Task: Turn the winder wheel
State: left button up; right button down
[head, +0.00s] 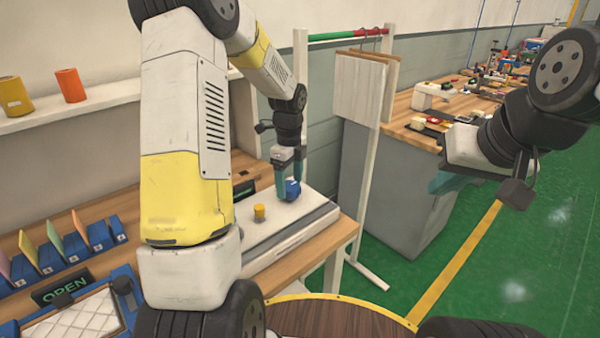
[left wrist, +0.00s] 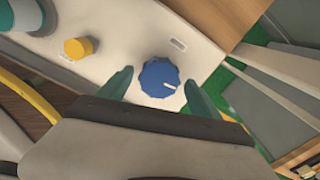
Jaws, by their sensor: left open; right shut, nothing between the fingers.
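The winder wheel is a blue ridged knob (head: 292,188) with a white mark, on top of a white machine box (head: 262,231) on the wooden bench. My left gripper (head: 288,178) points down over the knob. In the left wrist view its teal fingers (left wrist: 157,92) stand open on either side of the blue knob (left wrist: 159,77). I cannot tell whether they touch it. A smaller yellow knob (head: 259,212) sits on the same box; it also shows in the left wrist view (left wrist: 78,48). My right gripper (head: 440,183) is shut and empty, over the green floor at the right.
A black OPEN sign (head: 62,287) and several blue bins with coloured cards stand at the left. A white rack post (head: 377,150) with a hanging board (head: 359,88) stands behind the box. A cluttered bench (head: 410,103) is behind right.

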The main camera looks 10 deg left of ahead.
pick_arm(q)
jog(key=shift+f, duration=0.1)
jog(key=c, duration=1.4)
jog(key=shift+o, duration=0.2)
jog(key=shift+n, duration=0.3)
